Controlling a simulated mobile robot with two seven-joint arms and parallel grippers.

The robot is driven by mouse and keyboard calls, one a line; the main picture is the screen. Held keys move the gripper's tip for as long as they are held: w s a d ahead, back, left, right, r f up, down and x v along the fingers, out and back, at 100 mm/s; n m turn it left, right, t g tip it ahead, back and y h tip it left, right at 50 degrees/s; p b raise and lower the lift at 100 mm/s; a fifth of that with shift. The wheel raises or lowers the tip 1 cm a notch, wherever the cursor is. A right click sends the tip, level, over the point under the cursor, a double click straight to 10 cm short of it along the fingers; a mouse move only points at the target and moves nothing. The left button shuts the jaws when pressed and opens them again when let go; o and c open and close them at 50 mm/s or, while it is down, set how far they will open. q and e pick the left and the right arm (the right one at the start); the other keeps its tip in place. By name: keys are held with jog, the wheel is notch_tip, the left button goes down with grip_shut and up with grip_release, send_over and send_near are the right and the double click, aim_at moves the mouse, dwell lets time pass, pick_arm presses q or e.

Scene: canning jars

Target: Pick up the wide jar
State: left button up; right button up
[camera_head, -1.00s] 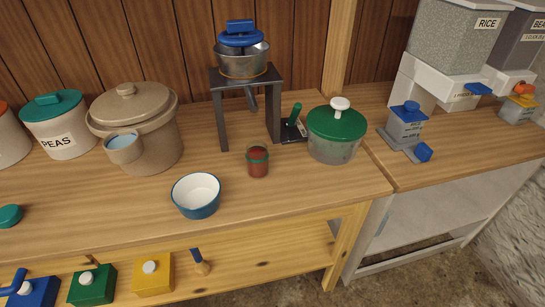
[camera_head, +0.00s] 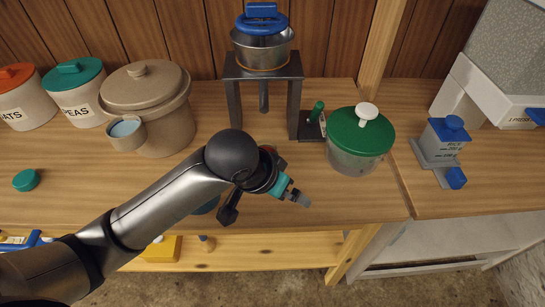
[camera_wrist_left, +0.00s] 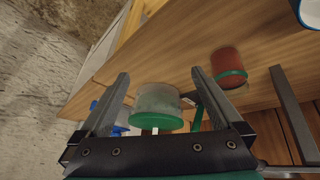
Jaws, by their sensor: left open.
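A wide, clear jar with a green lid and white knob (camera_head: 361,140) stands upright near the right end of the wooden counter. It also shows upside down in the left wrist view (camera_wrist_left: 157,105), beyond and between my fingers. A small jar of red contents with a green rim (camera_wrist_left: 229,66) is just right of the right finger in that view; in the head view my arm mostly or fully hides it. My left gripper (camera_head: 300,199) is above the counter, left of and nearer than the green-lidded jar. It is open and empty, its fingers apart (camera_wrist_left: 160,74). My right gripper is not in view.
A dark stand (camera_head: 236,105) with a metal pot and blue top is behind. A green-handled item (camera_head: 315,115) sits close left of the lidded jar.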

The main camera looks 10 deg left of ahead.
pick_arm(q)
jog(key=w+a+r+n+y, duration=0.3)
jog(key=w+a+r, duration=0.3)
jog(key=w+a, duration=0.2)
jog(key=b+x, duration=0.1)
jog(key=x, duration=0.2)
jog(key=b+x, duration=0.1)
jog(key=x, duration=0.2)
jog(key=b+x, duration=0.1)
jog(key=x, duration=0.3)
jog(key=shift+s+f, duration=0.2)
jog(key=shift+s, duration=0.05)
jog(key=shift+b+x, duration=1)
jog(key=shift+x, duration=1.6)
jog(key=shift+w+a, duration=0.1)
jog(key=shift+a, duration=0.05)
jog(key=shift+r, duration=0.1)
grip_shut()
